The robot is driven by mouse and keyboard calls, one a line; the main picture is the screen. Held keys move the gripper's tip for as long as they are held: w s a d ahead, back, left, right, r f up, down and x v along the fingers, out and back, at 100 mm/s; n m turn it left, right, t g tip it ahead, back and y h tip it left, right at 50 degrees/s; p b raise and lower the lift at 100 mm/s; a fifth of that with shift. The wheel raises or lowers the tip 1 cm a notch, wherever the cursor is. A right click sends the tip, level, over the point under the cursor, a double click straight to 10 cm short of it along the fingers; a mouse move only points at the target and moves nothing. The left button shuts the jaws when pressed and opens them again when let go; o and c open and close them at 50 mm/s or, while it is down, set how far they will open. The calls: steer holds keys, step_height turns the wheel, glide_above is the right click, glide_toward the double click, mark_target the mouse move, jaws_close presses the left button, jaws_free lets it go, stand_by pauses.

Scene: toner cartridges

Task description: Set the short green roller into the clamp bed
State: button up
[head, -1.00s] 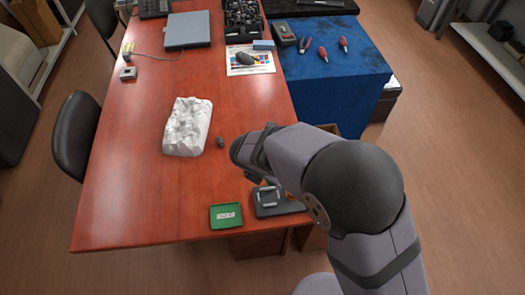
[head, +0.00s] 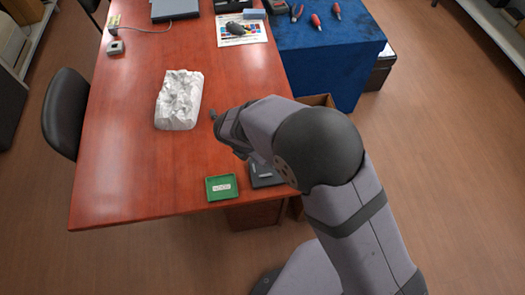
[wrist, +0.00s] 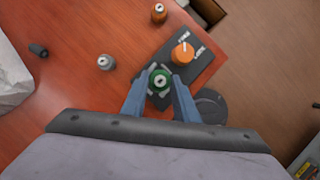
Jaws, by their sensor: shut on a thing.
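The short green roller (wrist: 160,83) shows end-on in the wrist view, between the tips of my gripper (wrist: 160,87). The two blue fingers are shut on it. A dark plate with an orange knob (wrist: 182,54) and white markings, apparently the clamp bed (wrist: 205,60), lies under and just beyond the roller. I cannot tell whether the roller touches it or hangs above it. In the head view my arm covers the gripper and the roller, and only part of the dark plate (head: 262,181) shows near the table's front edge.
A green tray (head: 221,195) lies left of the plate. A crumpled white block (head: 180,100) stands further back. Around the plate in the wrist view are a grey roller (wrist: 106,62), an orange one (wrist: 158,13) and a dark one (wrist: 38,50). Bare table (head: 130,170) lies to the left.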

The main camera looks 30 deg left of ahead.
steer(key=shift+f+b, duration=1.65)
steer(key=shift+f, duration=0.7)
steer(key=shift+f+b, duration=0.35)
steer(key=shift+f, duration=0.6)
stand_by(0.6)
steer(key=o, duration=1.1)
steer(key=shift+o, duration=0.2)
steer(key=shift+r, duration=0.1)
steer(key=shift+r+p, duration=2.3)
